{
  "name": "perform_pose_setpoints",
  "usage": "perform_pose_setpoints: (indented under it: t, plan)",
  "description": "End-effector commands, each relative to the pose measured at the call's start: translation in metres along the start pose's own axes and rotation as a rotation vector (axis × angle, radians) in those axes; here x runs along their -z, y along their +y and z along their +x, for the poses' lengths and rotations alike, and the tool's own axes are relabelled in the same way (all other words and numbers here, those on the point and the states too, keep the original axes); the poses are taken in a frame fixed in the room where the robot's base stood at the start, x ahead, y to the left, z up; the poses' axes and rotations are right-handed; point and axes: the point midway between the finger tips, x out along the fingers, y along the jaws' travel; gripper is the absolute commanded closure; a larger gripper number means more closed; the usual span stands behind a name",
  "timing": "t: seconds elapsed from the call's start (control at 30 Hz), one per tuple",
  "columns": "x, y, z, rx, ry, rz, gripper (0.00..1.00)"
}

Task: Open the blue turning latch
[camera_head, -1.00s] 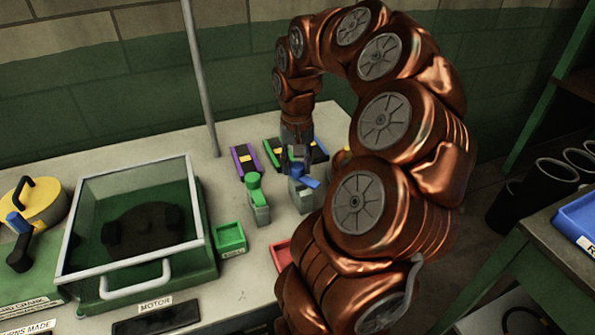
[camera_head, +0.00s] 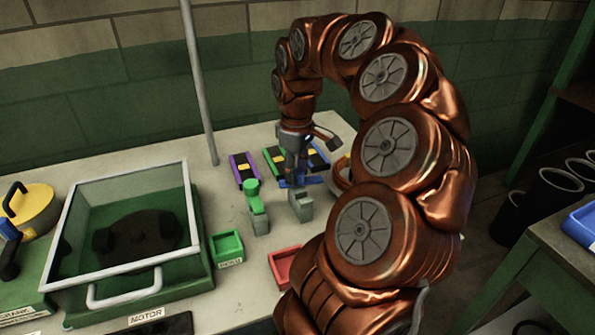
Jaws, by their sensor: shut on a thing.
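The blue turning latch (camera_head: 313,180) sits on top of a small grey post (camera_head: 301,205) on the bench. My gripper (camera_head: 296,183) points down from above and is shut on the blue latch. The fingers hide part of the latch, so its exact angle is hard to tell. A green latch (camera_head: 252,187) on a similar grey post stands just to the left, apart from my gripper.
Colored slotted blocks (camera_head: 243,168) lie behind the latches. A green tray (camera_head: 227,245) and a red tray (camera_head: 283,264) stand in front. A framed box (camera_head: 125,225) fills the left of the bench. A grey pole (camera_head: 197,80) rises at the back.

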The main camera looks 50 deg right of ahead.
Motion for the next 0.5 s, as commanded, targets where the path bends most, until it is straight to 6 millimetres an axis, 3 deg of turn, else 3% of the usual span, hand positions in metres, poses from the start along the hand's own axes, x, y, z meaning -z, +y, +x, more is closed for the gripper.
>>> perform_pose_setpoints:
  t: [0.5]
  plan:
    - [-0.0013, -0.0005, 0.0009, 0.003, -0.004, -0.173, 0.96]
